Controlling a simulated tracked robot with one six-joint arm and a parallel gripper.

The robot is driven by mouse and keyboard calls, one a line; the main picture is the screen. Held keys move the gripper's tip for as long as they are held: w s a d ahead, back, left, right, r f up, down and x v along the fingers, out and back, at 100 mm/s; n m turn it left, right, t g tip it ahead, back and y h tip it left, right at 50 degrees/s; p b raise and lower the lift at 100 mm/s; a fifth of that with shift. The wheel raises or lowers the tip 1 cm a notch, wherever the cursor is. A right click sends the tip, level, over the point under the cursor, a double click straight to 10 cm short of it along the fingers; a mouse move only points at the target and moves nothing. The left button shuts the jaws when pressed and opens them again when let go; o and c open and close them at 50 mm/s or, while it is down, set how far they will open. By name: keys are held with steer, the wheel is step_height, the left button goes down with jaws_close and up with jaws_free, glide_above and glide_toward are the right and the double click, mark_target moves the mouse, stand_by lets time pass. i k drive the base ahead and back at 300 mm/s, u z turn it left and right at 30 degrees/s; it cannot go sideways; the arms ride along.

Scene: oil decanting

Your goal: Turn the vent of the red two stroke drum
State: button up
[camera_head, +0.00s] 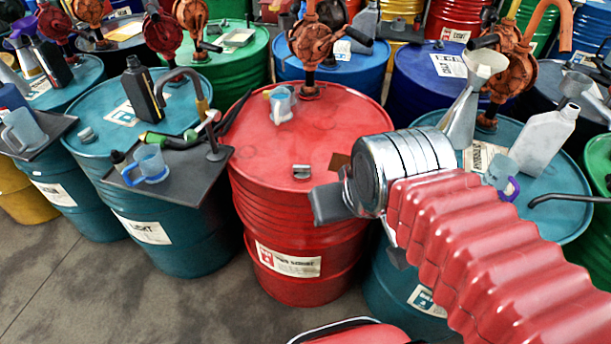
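The red drum (262,215) stands upright in the middle of the view, with a white label low on its side; the print is too small to read fully. My gripper (360,231) is to the right of that fitting, over the drum's right front edge. Its two grey fingers are apart, with nothing seen between them. It appears not to touch the fitting. My wrist hides the right part of the lid.
Left, a teal drum (150,215) carries a tray (178,178) with a measuring jug. Right, a funnel (466,110) and white bottle (545,138) stand on another teal drum. Floor is clear front left.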

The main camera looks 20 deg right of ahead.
mark_target(304, 170)
steer(key=k, duration=1.05)
steer(key=u, duration=0.6)
steer(key=i, duration=1.6)
steer(key=z, duration=0.4)
